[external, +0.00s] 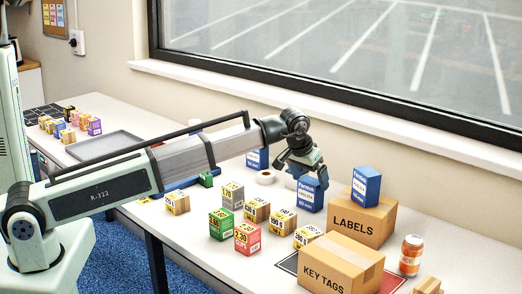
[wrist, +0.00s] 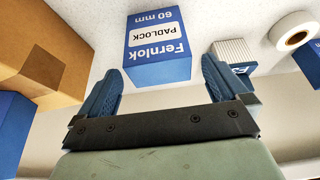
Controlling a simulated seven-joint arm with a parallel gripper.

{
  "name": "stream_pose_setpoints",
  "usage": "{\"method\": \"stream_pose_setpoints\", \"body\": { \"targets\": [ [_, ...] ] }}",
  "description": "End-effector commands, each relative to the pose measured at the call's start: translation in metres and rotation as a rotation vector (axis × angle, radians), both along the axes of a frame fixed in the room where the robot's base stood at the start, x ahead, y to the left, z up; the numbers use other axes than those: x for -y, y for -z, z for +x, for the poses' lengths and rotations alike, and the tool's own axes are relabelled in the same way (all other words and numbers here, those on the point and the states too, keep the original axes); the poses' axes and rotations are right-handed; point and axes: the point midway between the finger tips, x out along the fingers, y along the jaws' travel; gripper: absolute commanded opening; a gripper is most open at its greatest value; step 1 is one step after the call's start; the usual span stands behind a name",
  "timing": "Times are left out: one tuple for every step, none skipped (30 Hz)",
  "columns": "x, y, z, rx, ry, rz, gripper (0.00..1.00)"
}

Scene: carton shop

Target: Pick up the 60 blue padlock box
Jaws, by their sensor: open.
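The blue Fernlok padlock box marked 60 mm (wrist: 158,45) stands on the white table, just ahead of my fingers in the wrist view, its label upside down there. In the external view a blue box (external: 311,196) stands directly under my gripper (external: 303,172) and appears to be the same one. My gripper (wrist: 161,68) is open and empty, its blue fingers spread left and right of the box's near end in the picture. I cannot tell whether they touch it. Another blue Fernlok box (external: 366,187) stands on the LABELS carton, and one more (external: 257,158) stands behind the arm.
The LABELS carton (external: 350,221) is close on the right; it also shows in the wrist view (wrist: 55,35). The KEY TAGS carton (external: 340,264) and an orange can (external: 411,255) are nearer the front. Several small boxes stand left. A tape roll (wrist: 292,32) lies nearby.

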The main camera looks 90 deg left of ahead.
Motion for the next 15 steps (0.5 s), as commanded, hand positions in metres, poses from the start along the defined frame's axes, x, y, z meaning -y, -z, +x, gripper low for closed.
{"method": "stream_pose_setpoints", "body": {
  "targets": [
    [-0.002,0.006,0.002,-0.002,0.000,-0.001,1.00],
    [-0.003,0.010,0.003,-0.002,0.000,-0.001,1.00],
    [-0.004,0.014,0.004,-0.001,0.000,-0.001,1.00],
    [-0.005,0.018,0.005,-0.001,0.000,-0.001,1.00],
    [-0.006,0.022,0.006,-0.001,0.000,0.000,1.00],
    [-0.008,0.027,0.008,-0.002,0.000,-0.001,1.00],
    [-0.009,0.030,0.009,-0.002,0.000,-0.001,1.00],
    [-0.009,0.033,0.010,-0.001,0.000,-0.001,1.00],
    [-0.010,0.035,0.010,0.000,0.000,0.000,1.00],
    [-0.011,0.037,0.011,0.000,0.000,0.000,1.00],
    [-0.011,0.038,0.011,0.000,0.000,0.000,1.00],
    [-0.011,0.038,0.011,0.000,0.000,0.000,1.00],
    [-0.011,0.038,0.011,0.001,0.000,0.001,1.00],
    [-0.011,0.038,0.011,0.001,0.000,0.001,1.00],
    [-0.011,0.038,0.011,0.001,0.000,0.001,1.00]
  ]
}}
